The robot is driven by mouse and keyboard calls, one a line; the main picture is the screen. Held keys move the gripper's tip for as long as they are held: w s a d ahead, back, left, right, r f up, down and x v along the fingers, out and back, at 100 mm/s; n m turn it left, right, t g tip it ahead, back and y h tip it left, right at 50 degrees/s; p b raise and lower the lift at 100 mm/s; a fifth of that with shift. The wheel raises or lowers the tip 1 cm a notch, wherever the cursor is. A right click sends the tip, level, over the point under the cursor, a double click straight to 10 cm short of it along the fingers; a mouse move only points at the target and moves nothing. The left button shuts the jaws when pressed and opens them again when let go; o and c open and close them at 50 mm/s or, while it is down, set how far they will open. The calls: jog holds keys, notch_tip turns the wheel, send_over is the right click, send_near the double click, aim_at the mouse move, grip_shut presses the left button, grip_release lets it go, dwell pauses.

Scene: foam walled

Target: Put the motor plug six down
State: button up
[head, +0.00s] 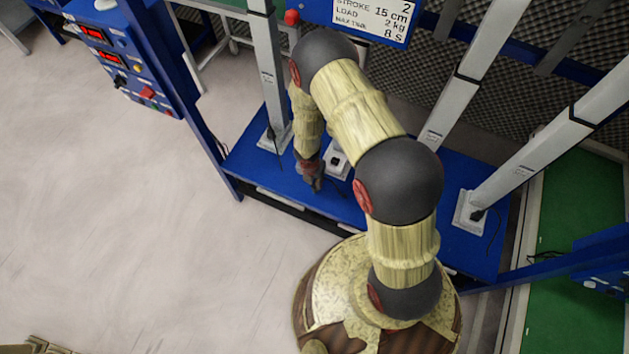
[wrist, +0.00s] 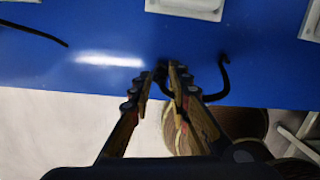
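My gripper (head: 314,180) hangs low over the front edge of the blue bench (head: 258,165), in front of a white base plate (head: 336,168) with a dark square on it. In the wrist view my gripper (wrist: 168,70) has its fingertips nearly together on a small dark piece, which appears to be the motor plug (wrist: 165,84). A black cable (wrist: 224,78) curves out to the right from behind the fingers. The plug is mostly hidden by the fingers, and I cannot tell whether it touches the bench.
White columns (head: 268,75) rise from the bench on white feet. Another black cable (wrist: 35,34) lies on the blue top at the left of the wrist view. A blue control box (head: 125,65) stands at the upper left. The pale floor at left is clear.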

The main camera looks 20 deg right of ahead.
jog(key=shift+o, duration=0.6)
jog(key=shift+r, duration=0.1)
jog(key=w+d+r+m+t+h+p, duration=0.2)
jog(key=r+m+p, duration=0.85)
jog(key=r, duration=3.25)
jog(key=s+a+r+m+t+y+b, duration=0.2)
jog(key=s+r+m+y+b, duration=0.1)
jog(key=s+r+m, duration=1.5)
jog(key=s+r+b, duration=0.1)
jog(key=s, duration=0.1)
jog(key=shift+s+r+t, duration=0.3)
jog(key=shift+t, duration=0.1)
